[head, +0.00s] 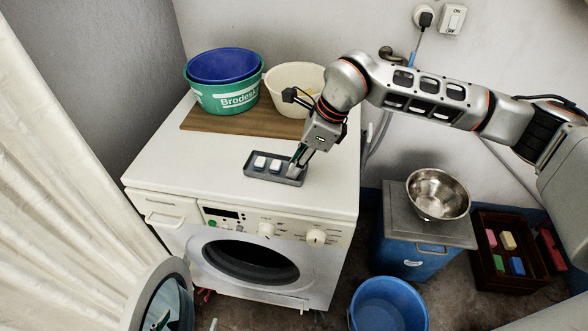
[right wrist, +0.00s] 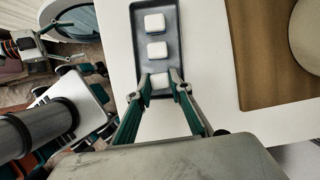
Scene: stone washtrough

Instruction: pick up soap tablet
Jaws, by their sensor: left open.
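A grey tray (head: 250,171) on top of the washing machine holds white soap tablets. Two lie clear of my fingers, the left one (head: 260,162) and the middle one (head: 275,165). The third soap tablet (right wrist: 160,81) is at the tray's near end in the right wrist view. My right gripper (head: 296,172) reaches down from the right, its fingertips (right wrist: 160,78) shut on opposite sides of this tablet. It appears still in the tray, level with the others. My left gripper (right wrist: 68,46) is open and empty, low beside the round door; only its tips show in the head view (head: 188,321).
A brown board (head: 215,121) behind the tray carries a green tub (head: 225,100), a blue tub (head: 222,66) and a cream bowl (head: 290,82). The washing machine's door (head: 150,294) stands open. A blue bucket (head: 388,305) and a metal bowl (head: 438,194) are right. The machine's front top is clear.

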